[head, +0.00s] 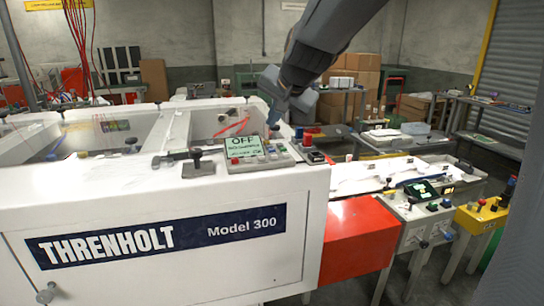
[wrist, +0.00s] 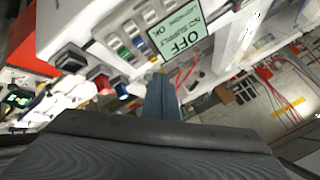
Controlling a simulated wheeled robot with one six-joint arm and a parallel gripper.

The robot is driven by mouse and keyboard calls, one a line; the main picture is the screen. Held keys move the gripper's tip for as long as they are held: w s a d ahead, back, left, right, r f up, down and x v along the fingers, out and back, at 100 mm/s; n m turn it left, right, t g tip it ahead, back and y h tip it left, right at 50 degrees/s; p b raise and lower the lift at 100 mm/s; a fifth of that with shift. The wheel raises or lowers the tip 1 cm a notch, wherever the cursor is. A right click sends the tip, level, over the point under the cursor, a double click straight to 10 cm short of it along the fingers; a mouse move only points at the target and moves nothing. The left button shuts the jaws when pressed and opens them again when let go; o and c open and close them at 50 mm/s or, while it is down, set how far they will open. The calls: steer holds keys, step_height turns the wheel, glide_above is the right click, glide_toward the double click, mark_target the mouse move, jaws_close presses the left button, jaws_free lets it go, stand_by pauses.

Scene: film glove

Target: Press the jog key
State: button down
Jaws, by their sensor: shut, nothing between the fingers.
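The control panel (head: 258,170) sits on the white machine's near top edge, with a lit green display (head: 241,146) reading OFF. Small coloured keys (head: 275,149) lie right of the display; I cannot read which is the jog key. In the wrist view the display (wrist: 187,45) appears turned over, with blue, green and pale keys (wrist: 130,45) beside it. My gripper (head: 273,122) is shut and empty, pointing down just above and behind the panel. In the wrist view its fingertips (wrist: 160,78) show near the panel edge by the display; whether they touch cannot be told.
A red round button (head: 235,160) is at the panel's left front corner. A dark switch box (head: 314,155) stands just right of the panel. The open machine well (head: 215,120) with red cables lies behind. A lower conveyor (head: 375,172) extends right.

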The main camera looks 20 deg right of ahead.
steer(key=shift+f+b, duration=1.85)
steer(key=shift+f, duration=0.65)
steer(key=shift+f+b, duration=0.3)
steer(key=shift+f, duration=0.1)
steer(key=shift+f+b, duration=0.4)
stand_by(0.7)
steer(key=shift+r, duration=0.1)
steer(key=shift+r+p, duration=0.75)
steer(key=shift+p, duration=0.1)
step_height(320, 180, up, 5)
steer(key=p, duration=0.4)
